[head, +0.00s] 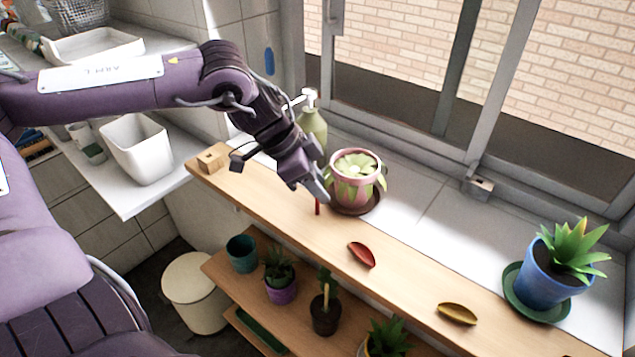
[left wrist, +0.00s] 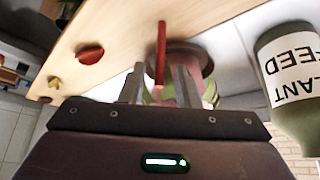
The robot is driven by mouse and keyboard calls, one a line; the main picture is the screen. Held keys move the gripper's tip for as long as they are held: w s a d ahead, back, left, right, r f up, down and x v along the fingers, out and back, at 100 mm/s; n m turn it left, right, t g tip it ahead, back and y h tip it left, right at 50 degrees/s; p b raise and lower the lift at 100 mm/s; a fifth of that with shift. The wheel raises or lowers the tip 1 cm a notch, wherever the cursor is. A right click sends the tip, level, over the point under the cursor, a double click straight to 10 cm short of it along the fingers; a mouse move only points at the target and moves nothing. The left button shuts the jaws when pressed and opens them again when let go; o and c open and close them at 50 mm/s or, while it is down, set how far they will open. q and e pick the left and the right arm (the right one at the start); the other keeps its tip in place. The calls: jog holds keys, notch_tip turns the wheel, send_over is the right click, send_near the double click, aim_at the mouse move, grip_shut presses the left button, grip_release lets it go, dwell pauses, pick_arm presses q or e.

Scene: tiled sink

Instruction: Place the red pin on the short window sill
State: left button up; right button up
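The red pin (head: 318,207) is thin and stands upright at the wooden shelf (head: 400,276), below my left gripper (head: 313,188). In the left wrist view the red pin (left wrist: 160,50) reaches back between the two fingers, with a gap on each side. The left gripper (left wrist: 160,84) is open and points down. The fingers hide the pin's upper part in the head view. A pale tiled sill (head: 425,228) runs along the window; I cannot tell whether it is the short one. My right gripper is not in view.
A pink flower pot (head: 355,185) and a green bottle (head: 313,125) stand close to the gripper. A red dish (head: 361,255), a yellow dish (head: 457,314) and a wooden block (head: 211,159) lie on the shelf. A blue pot (head: 550,275) stands right.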

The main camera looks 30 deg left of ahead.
pick_arm(q)
jog(key=shift+r, duration=0.15)
jog(key=shift+s+a+r, duration=0.1)
jog(key=shift+a+r, duration=0.1)
jog(key=shift+r, duration=0.3)
jog(key=b+v, duration=0.1)
jog(key=v, duration=1)
jog(key=shift+b, duration=0.3)
